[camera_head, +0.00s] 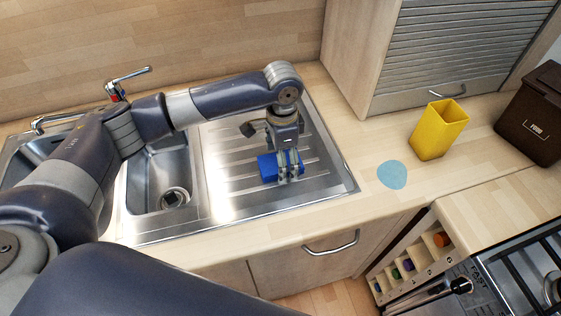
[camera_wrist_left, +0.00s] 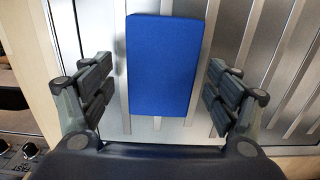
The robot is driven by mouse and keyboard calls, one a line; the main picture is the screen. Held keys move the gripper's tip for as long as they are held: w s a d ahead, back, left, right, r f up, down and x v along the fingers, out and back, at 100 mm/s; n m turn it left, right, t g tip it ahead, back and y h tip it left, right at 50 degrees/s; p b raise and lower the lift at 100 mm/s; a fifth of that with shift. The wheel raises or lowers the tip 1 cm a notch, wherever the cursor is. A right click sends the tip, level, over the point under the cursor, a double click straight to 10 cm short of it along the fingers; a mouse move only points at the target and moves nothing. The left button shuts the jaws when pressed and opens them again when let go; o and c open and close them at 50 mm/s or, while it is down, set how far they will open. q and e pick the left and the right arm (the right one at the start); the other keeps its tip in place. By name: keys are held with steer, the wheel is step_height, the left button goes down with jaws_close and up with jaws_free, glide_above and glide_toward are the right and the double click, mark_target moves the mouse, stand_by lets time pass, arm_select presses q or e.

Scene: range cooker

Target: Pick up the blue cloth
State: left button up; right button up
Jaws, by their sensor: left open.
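A dark blue rectangular block (camera_head: 266,168) lies on the steel drainer beside the sink. My left gripper (camera_head: 289,166) is over it, pointing down. In the left wrist view the blue block (camera_wrist_left: 163,65) lies between the two open fingers of the left gripper (camera_wrist_left: 160,92), with a gap on each side. A flat, light blue rounded piece, which looks like a cloth (camera_head: 392,174), lies on the wooden worktop right of the drainer, apart from the gripper. My right gripper is not in view.
The ribbed drainer (camera_head: 235,190) has a raised rim, with the sink bowl (camera_head: 160,178) and taps to its left. A yellow open container (camera_head: 438,130) and a dark brown bin (camera_head: 532,115) stand on the worktop at right. The cooker hob (camera_head: 525,265) is at lower right.

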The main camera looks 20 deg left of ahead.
arm_select(q)
steer(key=shift+f, duration=0.15)
steer(key=shift+c, duration=0.6)
steer(key=c, duration=1)
steer(key=shift+r+b, duration=0.35)
steer(key=shift+r, duration=0.35)
step_height(320, 180, up, 2)
steer(key=shift+w+r+b, duration=0.1)
steer(key=shift+r+b, duration=0.05)
steer(key=shift+b, duration=0.25)
steer(key=s+d, duration=0.2)
steer(key=s, duration=0.2)
steer(key=s+d+r+b, duration=0.1)
steer(key=s+d, duration=0.2)
steer(key=s, duration=0.2)
steer(key=s+d+b, duration=0.1)
steer(key=s+d, duration=0.1)
steer(key=s, duration=0.3)
steer(key=shift+s+d+r, duration=0.2)
